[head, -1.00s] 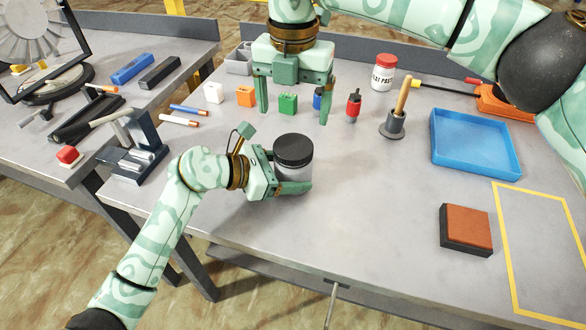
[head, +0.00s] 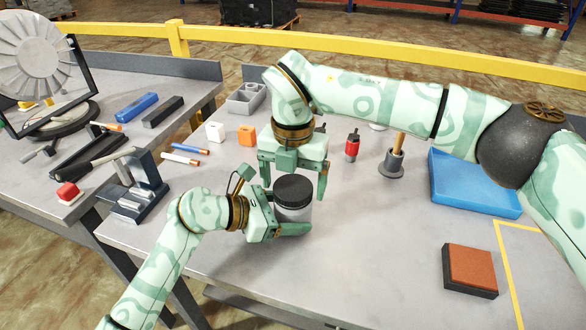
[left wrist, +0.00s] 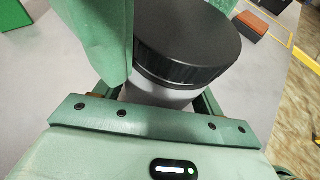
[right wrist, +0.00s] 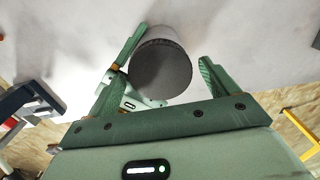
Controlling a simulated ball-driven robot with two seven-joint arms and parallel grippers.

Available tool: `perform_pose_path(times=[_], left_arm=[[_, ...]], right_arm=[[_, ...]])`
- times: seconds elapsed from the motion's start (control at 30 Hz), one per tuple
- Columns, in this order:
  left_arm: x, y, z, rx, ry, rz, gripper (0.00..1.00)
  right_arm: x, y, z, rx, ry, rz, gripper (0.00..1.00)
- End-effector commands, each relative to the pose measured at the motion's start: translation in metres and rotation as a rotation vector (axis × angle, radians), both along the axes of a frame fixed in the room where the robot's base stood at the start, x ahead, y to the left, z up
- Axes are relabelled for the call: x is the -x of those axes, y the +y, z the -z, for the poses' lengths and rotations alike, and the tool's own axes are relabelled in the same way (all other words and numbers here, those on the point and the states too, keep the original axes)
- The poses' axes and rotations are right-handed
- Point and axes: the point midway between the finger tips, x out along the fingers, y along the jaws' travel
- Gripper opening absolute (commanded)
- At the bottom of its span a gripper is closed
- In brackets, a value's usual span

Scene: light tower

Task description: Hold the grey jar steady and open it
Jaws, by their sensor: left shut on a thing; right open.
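The grey jar (head: 294,212) stands upright on the table with its black ribbed lid (head: 294,187) on. The lid also shows in the left wrist view (left wrist: 187,38) and in the right wrist view (right wrist: 160,70). My left gripper (head: 292,225) is shut on the jar's body, below the lid. My right gripper (head: 296,192) is open and points down over the jar. Its fingers are on either side of the lid, apart from it, as the right wrist view shows. Part of the jar's body is hidden by my left gripper's finger.
A red screwdriver-like tool (head: 352,147), a wooden-handled tool (head: 396,150), a blue tray (head: 470,185) and a brown-topped block (head: 470,268) lie to the right. The table in front of the jar is clear.

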Motion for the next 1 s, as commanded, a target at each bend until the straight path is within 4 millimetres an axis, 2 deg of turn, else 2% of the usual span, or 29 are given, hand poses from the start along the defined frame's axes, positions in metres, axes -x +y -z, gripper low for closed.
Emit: perform_pose_path(times=[0.2, 0.37, 0.6, 0.67, 0.9, 1.0], left_arm=[[-0.0001, 0.0000, -0.0003, 0.000, 0.000, 0.000, 0.05], [0.0000, 0.0000, -0.0003, 0.000, 0.000, 0.000, 0.05], [0.0000, -0.0001, -0.0003, 0.000, 0.000, 0.000, 0.05], [0.0000, -0.0001, -0.0003, 0.000, 0.000, 0.000, 0.05], [0.0000, 0.0000, -0.0003, 0.000, 0.000, 0.000, 0.05], [0.0000, 0.0000, -0.0002, 0.000, 0.000, 0.000, 0.05]], right_arm=[[-0.0002, -0.0002, 0.0001, 0.000, -0.001, 0.000, 0.86], [-0.0002, -0.0002, -0.0001, 0.000, -0.001, 0.000, 0.42], [-0.0004, -0.0001, -0.0005, 0.001, -0.002, -0.025, 0.40], [-0.0008, -0.0002, -0.0012, 0.001, -0.004, -0.099, 0.40], [-0.0011, -0.0006, -0.0017, 0.003, -0.003, -0.703, 0.40], [-0.0011, -0.0006, -0.0015, 0.001, -0.003, -0.885, 0.40]])
